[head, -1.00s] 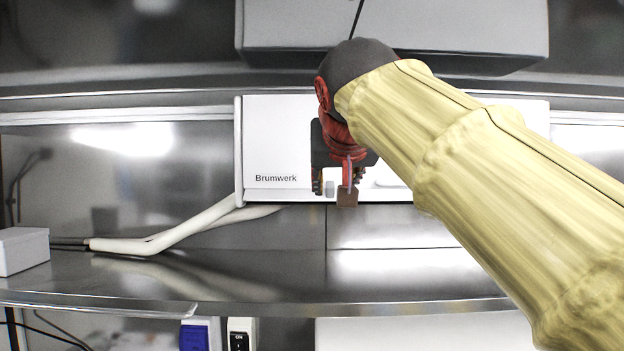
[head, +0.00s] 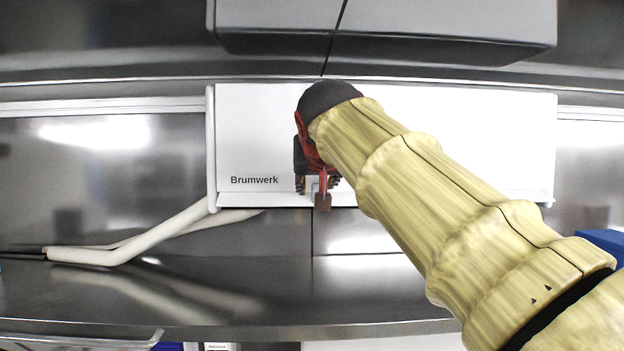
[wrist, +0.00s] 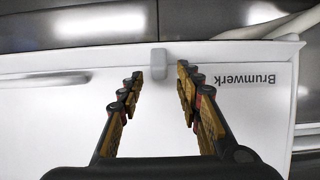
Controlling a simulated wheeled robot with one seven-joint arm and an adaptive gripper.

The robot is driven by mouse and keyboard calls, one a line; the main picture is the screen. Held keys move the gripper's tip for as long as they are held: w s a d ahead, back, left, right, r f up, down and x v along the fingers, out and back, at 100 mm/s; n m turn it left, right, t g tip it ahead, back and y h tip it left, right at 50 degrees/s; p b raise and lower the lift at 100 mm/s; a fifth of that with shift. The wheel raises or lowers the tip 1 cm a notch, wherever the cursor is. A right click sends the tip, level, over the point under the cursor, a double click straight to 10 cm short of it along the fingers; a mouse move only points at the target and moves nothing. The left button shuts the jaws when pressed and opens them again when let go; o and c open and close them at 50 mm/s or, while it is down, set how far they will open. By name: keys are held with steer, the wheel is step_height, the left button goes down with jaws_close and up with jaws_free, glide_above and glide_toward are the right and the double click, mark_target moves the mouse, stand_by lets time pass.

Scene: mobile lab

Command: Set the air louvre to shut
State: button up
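The white unit marked "Brumwerk" (head: 250,130) is on the back wall, and it fills much of the wrist view (wrist: 60,120), where its lettering is upside down. A small grey tab (wrist: 159,62) stands at the unit's edge in the wrist view. I cannot tell for sure that it is the louvre's handle, nor how the louvre is set. My gripper (wrist: 160,76) is open and empty, with the tab just beyond and between its fingertips. In the head view my gripper (head: 318,188) is in front of the unit's lower edge and hides the tab.
A pale slot-like strip (wrist: 45,80) lies on the unit's face. White pipes (head: 140,240) run from below the unit to the left. A grey box (head: 440,18) hangs above. The metal shelf (head: 240,290) below is largely clear.

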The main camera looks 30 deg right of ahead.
steer(key=shift+d, duration=0.1)
steer(key=shift+w+f, duration=0.1)
steer(key=shift+w, duration=0.1)
jaws_close()
stand_by(0.5)
